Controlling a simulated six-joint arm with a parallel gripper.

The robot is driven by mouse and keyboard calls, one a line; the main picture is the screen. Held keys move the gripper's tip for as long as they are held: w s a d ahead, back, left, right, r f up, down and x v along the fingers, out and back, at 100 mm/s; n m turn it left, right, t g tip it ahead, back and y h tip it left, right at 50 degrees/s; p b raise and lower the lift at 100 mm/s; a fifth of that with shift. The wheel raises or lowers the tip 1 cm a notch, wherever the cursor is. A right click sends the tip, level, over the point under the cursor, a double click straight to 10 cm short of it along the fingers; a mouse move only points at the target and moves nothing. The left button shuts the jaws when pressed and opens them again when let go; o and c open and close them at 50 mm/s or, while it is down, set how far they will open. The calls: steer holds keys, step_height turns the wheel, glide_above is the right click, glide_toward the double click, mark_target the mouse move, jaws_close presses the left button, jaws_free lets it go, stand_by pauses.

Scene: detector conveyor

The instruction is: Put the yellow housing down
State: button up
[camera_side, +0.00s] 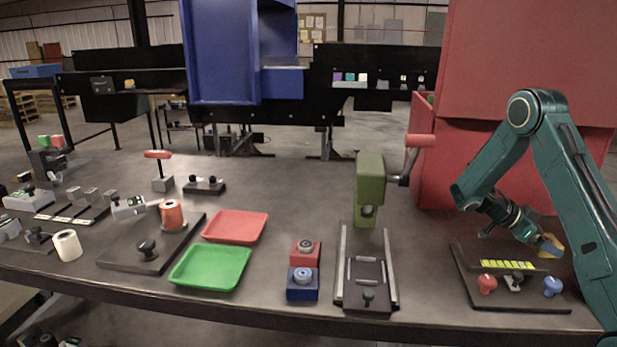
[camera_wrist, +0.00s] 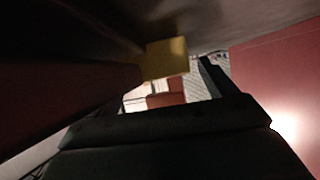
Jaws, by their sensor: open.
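The yellow housing (camera_side: 551,248) shows at the right, at the tip of my gripper (camera_side: 541,241), above the back right of a dark board. A small blue patch shows beside it. In the wrist view the yellow housing (camera_wrist: 167,58) is a small yellow block near the middle, partly hidden by dark shapes close to the camera. My gripper is open and tilts down to the right, its tip at the housing. I cannot tell whether the fingers touch the housing or whether it rests on anything.
The dark board (camera_side: 470,285) carries a yellow strip (camera_side: 507,265), a red knob (camera_side: 487,285) and a blue knob (camera_side: 552,287). A green press (camera_side: 369,185) stands left of it. Red (camera_side: 236,227) and green (camera_side: 210,268) trays lie further left. Bare table separates press and board.

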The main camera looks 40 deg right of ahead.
steer(key=c, duration=1.4)
steer(key=shift+r, duration=0.1)
steer(key=shift+r, duration=4.95)
